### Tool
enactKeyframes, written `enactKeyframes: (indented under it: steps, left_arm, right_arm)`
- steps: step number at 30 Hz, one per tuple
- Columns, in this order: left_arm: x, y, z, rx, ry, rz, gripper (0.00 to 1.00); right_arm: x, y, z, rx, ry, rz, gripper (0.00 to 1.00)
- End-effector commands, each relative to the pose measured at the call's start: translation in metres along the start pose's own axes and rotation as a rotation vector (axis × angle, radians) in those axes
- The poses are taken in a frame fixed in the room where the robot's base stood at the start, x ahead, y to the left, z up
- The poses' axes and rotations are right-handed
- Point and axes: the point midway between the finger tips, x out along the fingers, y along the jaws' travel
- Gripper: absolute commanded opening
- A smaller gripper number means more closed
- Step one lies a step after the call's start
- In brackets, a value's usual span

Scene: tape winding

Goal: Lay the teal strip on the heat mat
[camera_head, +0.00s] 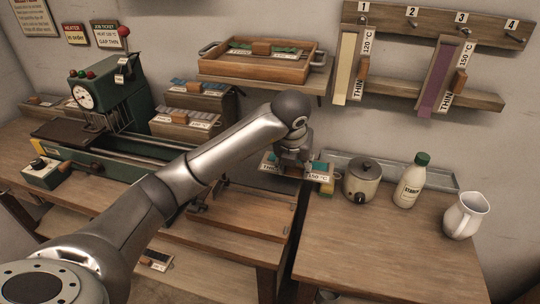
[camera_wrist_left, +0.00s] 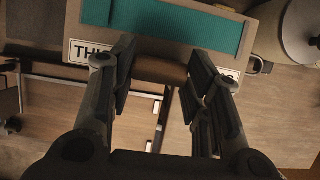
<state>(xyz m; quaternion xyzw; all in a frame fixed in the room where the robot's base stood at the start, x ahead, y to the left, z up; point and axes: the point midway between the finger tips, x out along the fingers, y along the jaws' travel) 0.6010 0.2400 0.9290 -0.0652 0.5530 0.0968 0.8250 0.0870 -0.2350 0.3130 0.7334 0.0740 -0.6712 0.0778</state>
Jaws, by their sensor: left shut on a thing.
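The teal strip (camera_head: 322,167) lies on a flat board with white labels at its front edge; one reads 150 °C. In the head view my left gripper and wrist hide the strip's middle. In the left wrist view the teal strip (camera_wrist_left: 180,24) fills the top, beyond the fingers. My left gripper (camera_wrist_left: 160,75) is shut on the brown handle at the front of the strip's board. In the head view my left gripper (camera_head: 293,165) is over the gap between the workbench and the right table. I cannot clearly pick out the heat mat. My right gripper is not in view.
On the right table (camera_head: 400,240) stand a pot (camera_head: 362,182), a starch bottle (camera_head: 411,182) and a white jug (camera_head: 465,216); its front is clear. A green machine (camera_head: 105,95) stands at left. Cream (camera_head: 345,65) and purple (camera_head: 437,82) strips hang on the wall rack.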

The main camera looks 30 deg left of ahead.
Motion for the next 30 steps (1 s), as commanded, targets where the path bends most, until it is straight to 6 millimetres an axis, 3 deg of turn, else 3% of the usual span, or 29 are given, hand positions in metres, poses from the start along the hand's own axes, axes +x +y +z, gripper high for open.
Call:
enactKeyframes:
  steps: [9,15,30]
  left_arm:
    - [0.04,0.064,0.007,-0.006,0.006,0.007,0.14]
    - [0.061,0.096,0.011,-0.003,0.002,0.004,0.14]
    - [0.09,0.13,0.013,-0.001,0.001,0.002,0.14]
  right_arm:
    - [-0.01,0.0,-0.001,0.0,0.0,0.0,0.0]
    - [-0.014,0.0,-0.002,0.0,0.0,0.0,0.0]
    - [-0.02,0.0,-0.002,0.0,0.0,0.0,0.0]
